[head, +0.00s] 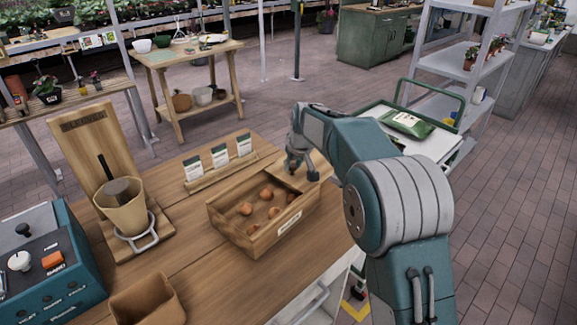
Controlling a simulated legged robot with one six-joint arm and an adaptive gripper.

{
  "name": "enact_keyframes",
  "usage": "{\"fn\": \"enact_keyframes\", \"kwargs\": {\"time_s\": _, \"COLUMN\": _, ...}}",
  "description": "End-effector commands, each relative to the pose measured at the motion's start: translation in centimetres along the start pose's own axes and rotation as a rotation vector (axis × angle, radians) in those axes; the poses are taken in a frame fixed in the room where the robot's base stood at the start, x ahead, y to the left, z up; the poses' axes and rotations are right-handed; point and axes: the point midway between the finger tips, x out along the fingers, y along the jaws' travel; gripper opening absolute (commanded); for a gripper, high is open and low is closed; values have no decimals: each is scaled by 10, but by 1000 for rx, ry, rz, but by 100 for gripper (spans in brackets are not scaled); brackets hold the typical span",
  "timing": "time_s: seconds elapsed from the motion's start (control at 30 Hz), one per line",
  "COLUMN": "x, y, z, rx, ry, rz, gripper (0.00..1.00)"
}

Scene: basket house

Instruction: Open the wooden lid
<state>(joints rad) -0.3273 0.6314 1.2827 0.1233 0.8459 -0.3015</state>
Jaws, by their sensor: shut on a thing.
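A wooden box (237,240) with a white label on its front sits on the wooden table. Its left and middle part is uncovered, and several round brown bulbs (266,193) show inside. The wooden lid (322,163) is at the box's far right end, partly hidden by my gripper. It looks partly off the box, but I cannot tell how much it still overlaps the rim. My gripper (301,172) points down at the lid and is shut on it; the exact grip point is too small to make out.
A seed packet rack (219,172) stands close behind the box. A pot in a ring stand (125,212), a blue control box (50,265) and a wooden container (148,300) are to the left. A white cart with a green bag (407,122) stands beyond my arm.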

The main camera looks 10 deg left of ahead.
Motion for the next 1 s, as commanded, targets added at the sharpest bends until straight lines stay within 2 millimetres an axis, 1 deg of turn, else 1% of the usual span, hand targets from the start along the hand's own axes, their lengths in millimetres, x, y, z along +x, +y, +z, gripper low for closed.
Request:
{"fn": "enact_keyframes", "kwargs": {"time_s": 0.07, "x": 2, "y": -1, "z": 1, "rx": 0, "ry": -6, "rz": 0, "gripper": 0}}
{"fn": "enact_keyframes", "kwargs": {"time_s": 0.1, "x": 2, "y": -1, "z": 1, "rx": 0, "ry": -7, "rz": 0, "gripper": 40}}
{"fn": "enact_keyframes", "kwargs": {"time_s": 0.17, "x": 2, "y": -2, "z": 1, "rx": 0, "ry": -7, "rz": 1, "gripper": 67}}
{"fn": "enact_keyframes", "kwargs": {"time_s": 0.2, "x": 2, "y": -2, "z": 1, "rx": -1, "ry": -6, "rz": 1, "gripper": 70}}
{"fn": "enact_keyframes", "kwargs": {"time_s": 0.53, "x": 0, "y": -2, "z": 0, "rx": 0, "ry": -3, "rz": 1, "gripper": 70}}
{"fn": "enact_keyframes", "kwargs": {"time_s": 0.63, "x": -5, "y": -1, "z": 0, "rx": 0, "ry": -2, "rz": 1, "gripper": 70}}
{"fn": "enact_keyframes", "kwargs": {"time_s": 0.77, "x": -25, "y": -2, "z": -1, "rx": -1, "ry": 1, "rz": 2, "gripper": 70}}
{"fn": "enact_keyframes", "kwargs": {"time_s": 1.0, "x": -75, "y": -3, "z": -2, "rx": -1, "ry": -1, "rz": 3, "gripper": 70}}
